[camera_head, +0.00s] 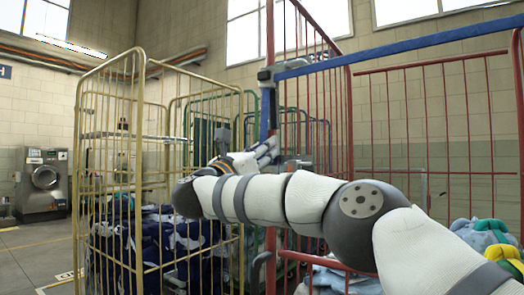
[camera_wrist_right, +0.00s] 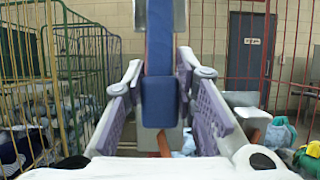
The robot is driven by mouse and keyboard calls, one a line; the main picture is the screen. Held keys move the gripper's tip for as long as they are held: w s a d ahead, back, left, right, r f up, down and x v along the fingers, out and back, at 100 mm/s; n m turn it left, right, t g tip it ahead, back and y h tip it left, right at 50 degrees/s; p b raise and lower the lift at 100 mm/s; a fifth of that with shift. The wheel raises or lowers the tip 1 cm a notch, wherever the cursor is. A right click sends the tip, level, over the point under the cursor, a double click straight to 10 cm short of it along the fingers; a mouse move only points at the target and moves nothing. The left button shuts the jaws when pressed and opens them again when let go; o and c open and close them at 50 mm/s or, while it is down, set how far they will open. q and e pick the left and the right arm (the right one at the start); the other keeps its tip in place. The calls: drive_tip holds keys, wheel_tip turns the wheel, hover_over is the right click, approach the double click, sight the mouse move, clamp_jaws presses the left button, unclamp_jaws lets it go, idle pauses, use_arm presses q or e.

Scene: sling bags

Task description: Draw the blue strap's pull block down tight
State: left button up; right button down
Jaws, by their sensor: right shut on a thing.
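The blue strap (camera_head: 400,48) runs across the front of the red cage to a grey buckle (camera_head: 267,74) on its left post. Its tail hangs down below the buckle. In the right wrist view the strap (camera_wrist_right: 160,40) drops from the buckle (camera_wrist_right: 165,15) to the blue pull block (camera_wrist_right: 160,102). The block is between the purple-padded fingers of my right gripper, which is shut on it. In the head view my right gripper (camera_head: 267,150) is at the strap's tail, below the buckle, partly hidden by my arm. My left gripper is not in view.
A yellow cage (camera_head: 139,160) with dark blue laundry (camera_head: 160,240) stands to the left. The red cage (camera_head: 349,120) holds light blue, green and yellow items at right. A washing machine (camera_head: 43,183) stands at the far left, with open floor before it.

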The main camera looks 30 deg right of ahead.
drive_tip(key=shift+w+f, duration=0.1)
drive_tip(key=shift+f, duration=0.3)
drive_tip(key=c, duration=1.4)
unclamp_jaws()
drive_tip(key=shift+o, duration=0.6)
drive_tip(key=shift+r, duration=0.15)
drive_tip(key=shift+a, duration=0.1)
drive_tip(key=v, duration=1.2)
